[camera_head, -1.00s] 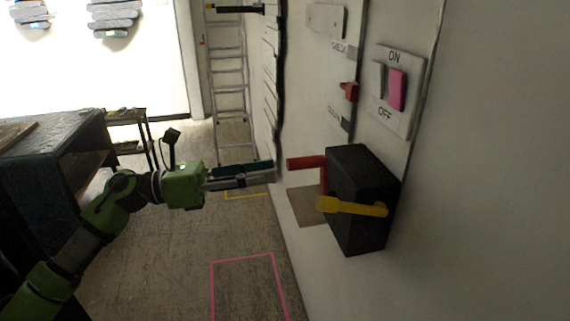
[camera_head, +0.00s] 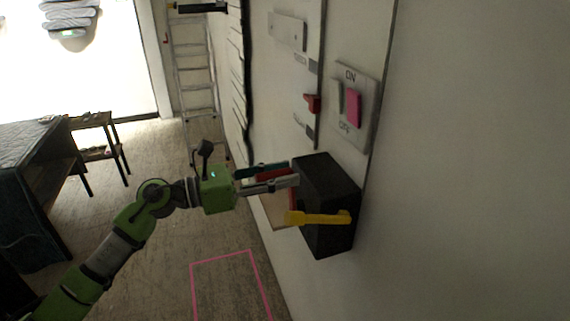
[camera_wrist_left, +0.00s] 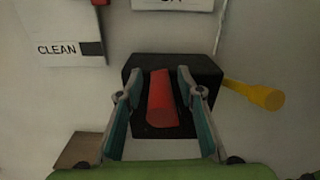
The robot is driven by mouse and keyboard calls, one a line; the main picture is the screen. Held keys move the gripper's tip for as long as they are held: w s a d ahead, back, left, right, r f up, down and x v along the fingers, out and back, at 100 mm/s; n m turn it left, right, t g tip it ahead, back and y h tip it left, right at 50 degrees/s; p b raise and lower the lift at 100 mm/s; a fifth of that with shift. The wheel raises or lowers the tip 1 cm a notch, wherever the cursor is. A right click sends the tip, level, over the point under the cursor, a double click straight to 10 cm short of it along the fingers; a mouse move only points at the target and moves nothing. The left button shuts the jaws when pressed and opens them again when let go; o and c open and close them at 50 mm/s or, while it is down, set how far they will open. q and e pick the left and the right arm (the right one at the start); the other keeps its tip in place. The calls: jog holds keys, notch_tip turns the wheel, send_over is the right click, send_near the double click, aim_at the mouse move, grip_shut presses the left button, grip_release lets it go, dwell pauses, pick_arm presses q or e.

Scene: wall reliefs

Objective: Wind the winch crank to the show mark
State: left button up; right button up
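The winch is a black box (camera_head: 328,205) on the wall, with a red crank handle (camera_head: 278,174) sticking out towards my left gripper (camera_head: 291,173). The gripper is open, its two fingers on either side of the red handle. In the left wrist view the handle (camera_wrist_left: 161,103) lies between the fingertips with a gap on both sides. A yellow lever (camera_head: 315,218) is on the winch's near side. A red pointer (camera_head: 313,103) sits on a wall track between two small labels; their text is too small here. My right gripper is not in view.
An ON/OFF plate with a pink switch (camera_head: 353,108) is on the wall above the winch. A ladder (camera_head: 190,75) leans farther back. Pink lines (camera_head: 222,258) mark clear floor below.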

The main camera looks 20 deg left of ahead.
pick_arm(q)
jog(key=shift+w+d, duration=0.3)
jog(key=shift+d, duration=0.15)
grip_shut()
jog(key=shift+w+a+f+n, duration=0.1)
jog(key=shift+w+a+n, duration=0.2)
jog(key=shift+n, duration=0.3)
